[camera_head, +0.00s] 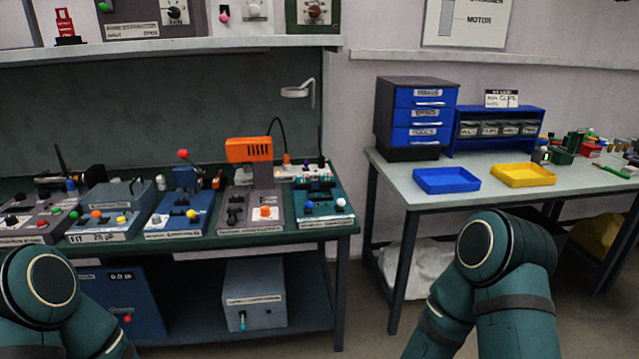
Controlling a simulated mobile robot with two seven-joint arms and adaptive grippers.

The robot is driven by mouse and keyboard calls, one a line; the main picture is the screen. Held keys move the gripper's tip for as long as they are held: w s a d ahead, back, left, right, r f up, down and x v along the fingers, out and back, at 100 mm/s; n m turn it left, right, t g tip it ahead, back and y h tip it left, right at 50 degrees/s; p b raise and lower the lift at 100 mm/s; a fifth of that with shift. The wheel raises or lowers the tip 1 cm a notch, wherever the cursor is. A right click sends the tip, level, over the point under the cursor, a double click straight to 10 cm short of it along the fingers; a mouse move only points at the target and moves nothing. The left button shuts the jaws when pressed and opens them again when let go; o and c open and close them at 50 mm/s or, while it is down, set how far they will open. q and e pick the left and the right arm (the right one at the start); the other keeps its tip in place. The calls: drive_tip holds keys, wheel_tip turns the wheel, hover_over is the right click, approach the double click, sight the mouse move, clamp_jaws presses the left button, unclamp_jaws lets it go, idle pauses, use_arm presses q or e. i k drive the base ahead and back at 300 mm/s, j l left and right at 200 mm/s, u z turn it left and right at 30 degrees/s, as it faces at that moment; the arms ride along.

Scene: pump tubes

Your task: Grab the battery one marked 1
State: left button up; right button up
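I cannot pick out a battery marked 1 anywhere in the head view. Small items lie at the far right of the right table, too small to read any marking. Parts of my two arms show at the bottom left and bottom right. Neither gripper is in the frame, so what they hold is hidden.
A green bench (340,230) on the left holds several control boxes, including one with an orange top (249,149). The right table (408,180) bears a drawer cabinet (385,110), a blue tray (446,188) and a yellow tray (523,184). A gap separates the tables.

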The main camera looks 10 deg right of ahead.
sight(302, 182)
drive_tip(key=i+l, duration=0.15)
drive_tip(key=l, duration=0.2)
drive_tip(key=i+l+u, duration=0.1)
drive_tip(key=l, duration=0.2)
drive_tip(key=i+l, duration=0.15)
drive_tip(key=l, duration=0.2)
drive_tip(key=i+l+u, duration=0.1)
drive_tip(key=l, duration=0.25)
drive_tip(key=i+l, duration=0.15)
drive_tip(key=l, duration=0.2)
drive_tip(key=j+u, duration=0.05)
